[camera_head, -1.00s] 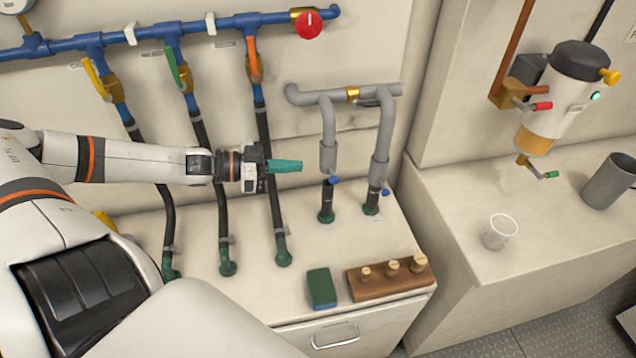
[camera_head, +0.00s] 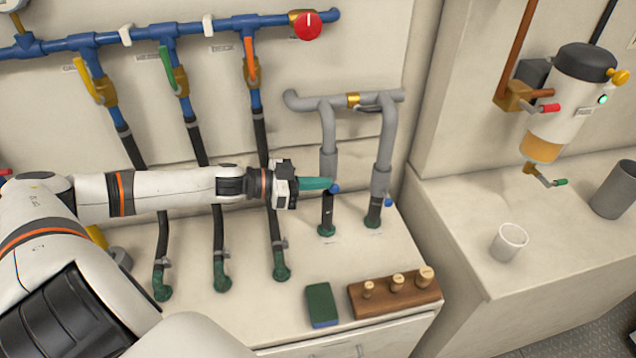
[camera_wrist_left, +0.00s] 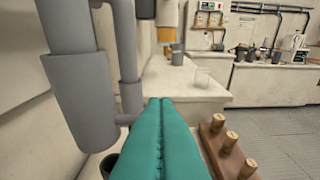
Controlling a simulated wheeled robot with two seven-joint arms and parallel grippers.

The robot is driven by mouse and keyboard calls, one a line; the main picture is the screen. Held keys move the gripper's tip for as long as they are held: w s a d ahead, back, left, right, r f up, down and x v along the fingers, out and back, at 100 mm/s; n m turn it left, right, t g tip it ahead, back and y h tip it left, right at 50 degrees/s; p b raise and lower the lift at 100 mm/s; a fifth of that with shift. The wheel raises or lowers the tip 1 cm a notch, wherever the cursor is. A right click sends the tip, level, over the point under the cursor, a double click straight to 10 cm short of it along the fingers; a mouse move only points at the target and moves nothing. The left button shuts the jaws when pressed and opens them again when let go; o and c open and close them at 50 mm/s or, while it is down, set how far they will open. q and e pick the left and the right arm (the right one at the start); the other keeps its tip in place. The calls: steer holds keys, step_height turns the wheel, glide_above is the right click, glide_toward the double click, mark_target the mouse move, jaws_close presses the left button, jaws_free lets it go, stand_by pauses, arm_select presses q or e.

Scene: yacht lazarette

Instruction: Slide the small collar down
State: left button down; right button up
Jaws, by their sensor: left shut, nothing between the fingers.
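Two grey pipes hang down from a grey header, each with a wider grey collar at its lower end. These are the left collar (camera_head: 329,160) and the right collar (camera_head: 380,180); I cannot tell which one is the small collar. Below them black hose stubs (camera_head: 327,210) rise from green bases, with a gap visible under the left collar. My left gripper (camera_head: 333,185) is shut and empty. Its teal fingertips are at the lower end of the left collar, by a blue knob; contact is unclear. In the left wrist view the near collar (camera_wrist_left: 84,102) stands left of the teal fingers. My right gripper is not in view.
A green block (camera_head: 321,304) and a wooden rack with pegs (camera_head: 394,294) lie on the counter in front of the pipes. Black hoses (camera_head: 217,240) stand behind and below my left arm. A clear cup (camera_head: 509,242) stands on the right counter.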

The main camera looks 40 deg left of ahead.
arm_select(q)
step_height(320, 180, down, 8)
steer(key=b, duration=0.3)
steer(key=shift+f, duration=0.2)
steer(key=shift+s, duration=0.1)
